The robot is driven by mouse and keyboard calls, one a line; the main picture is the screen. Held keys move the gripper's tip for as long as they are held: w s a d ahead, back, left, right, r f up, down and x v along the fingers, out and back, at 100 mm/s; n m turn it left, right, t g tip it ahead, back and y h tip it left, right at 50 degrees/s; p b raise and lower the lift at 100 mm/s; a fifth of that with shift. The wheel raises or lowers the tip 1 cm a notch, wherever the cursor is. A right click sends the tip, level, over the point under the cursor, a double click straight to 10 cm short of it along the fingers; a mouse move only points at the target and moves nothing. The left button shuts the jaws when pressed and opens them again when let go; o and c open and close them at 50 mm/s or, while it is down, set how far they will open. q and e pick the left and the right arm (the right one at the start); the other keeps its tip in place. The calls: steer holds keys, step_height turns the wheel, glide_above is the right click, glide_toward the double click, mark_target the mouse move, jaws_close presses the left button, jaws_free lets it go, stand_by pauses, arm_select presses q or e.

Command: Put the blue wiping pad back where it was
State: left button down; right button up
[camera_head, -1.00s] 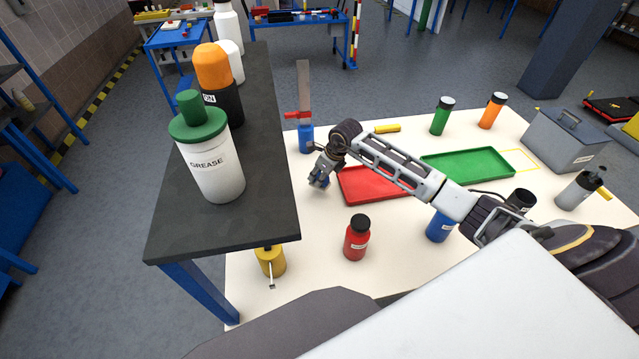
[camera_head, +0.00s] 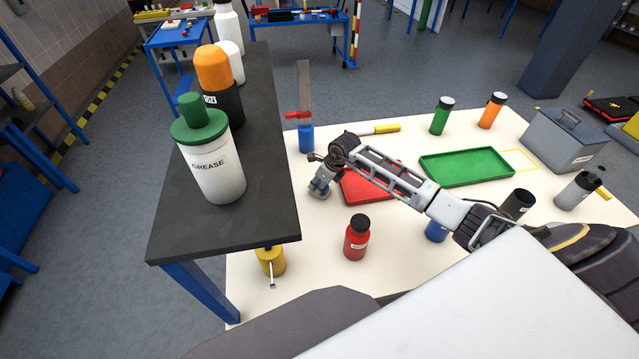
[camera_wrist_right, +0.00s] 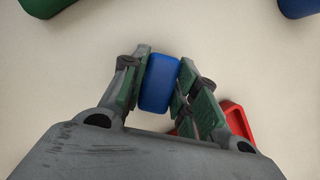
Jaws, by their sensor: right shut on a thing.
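The blue wiping pad (camera_wrist_right: 159,84) is a small rounded block, seen in the right wrist view between the two fingers of my right gripper (camera_wrist_right: 163,78). The gripper is shut on it. In the head view my right gripper (camera_head: 320,187) points down at the left part of the white table, just left of the red tray (camera_head: 362,194). The pad is hard to make out there, and I cannot tell whether it touches the table. My left gripper is not in view.
A dark shelf (camera_head: 270,190) with a grease bottle (camera_head: 222,172) stands close on the left. A red bottle (camera_head: 356,240) is in front. A blue-handled tool (camera_head: 306,135) stands behind the gripper. The green tray (camera_head: 465,181) and a yellow outline (camera_head: 537,166) lie to the right.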

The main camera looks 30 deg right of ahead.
steer(key=shift+f, duration=0.15)
steer(key=o, duration=1)
steer(key=shift+r, duration=0.3)
steer(key=b+v, duration=0.1)
steer(key=v, duration=1)
steer(key=shift+s+d+r, duration=0.15)
steer(key=shift+s+r, duration=0.05)
steer(key=shift+r, duration=0.1)
steer(key=shift+r, duration=0.1)
